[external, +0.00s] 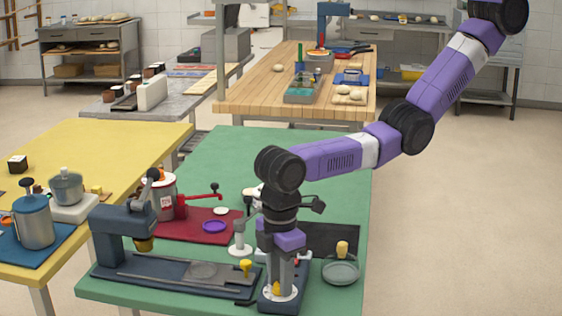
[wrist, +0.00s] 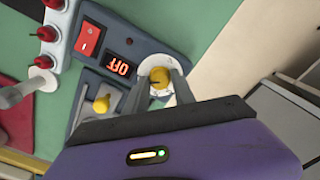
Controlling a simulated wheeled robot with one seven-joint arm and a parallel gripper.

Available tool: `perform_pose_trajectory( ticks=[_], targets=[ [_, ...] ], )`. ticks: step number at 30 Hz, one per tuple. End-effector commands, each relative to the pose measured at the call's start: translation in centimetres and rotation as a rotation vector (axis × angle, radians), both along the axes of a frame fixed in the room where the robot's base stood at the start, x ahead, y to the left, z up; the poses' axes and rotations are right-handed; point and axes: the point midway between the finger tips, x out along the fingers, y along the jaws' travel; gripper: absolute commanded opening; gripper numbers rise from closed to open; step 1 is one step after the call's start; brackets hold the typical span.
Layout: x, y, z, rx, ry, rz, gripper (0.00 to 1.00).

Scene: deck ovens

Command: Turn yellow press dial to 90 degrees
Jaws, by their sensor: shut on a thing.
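The yellow press dial (wrist: 158,78) sits on a round white plate on a dark panel. In the external view the dial (external: 277,289) shows low between my fingers, with the white plate around its base. My gripper (wrist: 160,82) points down from above and is shut on the dial, one finger on each side of it. In the external view my gripper (external: 279,285) stands upright over the panel at the green table's front right. The dial's exact angle is hard to tell.
A blue-grey press (external: 125,225) stands to the left. Open floor lies right of the green table (external: 335,170).

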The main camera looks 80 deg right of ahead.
Motion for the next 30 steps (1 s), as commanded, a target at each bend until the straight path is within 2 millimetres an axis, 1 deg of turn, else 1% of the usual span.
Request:
perform_pose_trajectory(
  ticks=[8,9,11,12,20,23,26,30],
  targets=[
    [0.1,0.1,0.1,0.001,-0.003,0.0,0.0],
    [0.1,0.1,0.1,0.001,-0.003,0.0,0.37],
    [0.1,0.0,0.1,0.001,-0.003,0.0,0.48],
    [0.1,0.0,0.1,0.001,-0.003,0.0,0.52],
    [0.0,0.0,0.1,0.001,-0.001,0.001,0.52],
    [0.1,0.0,0.4,0.001,-0.001,0.001,0.52],
    [0.1,0.1,1.6,0.003,-0.003,0.001,0.52],
    [0.1,0.1,3.9,0.004,-0.004,0.001,0.52]
  ],
)
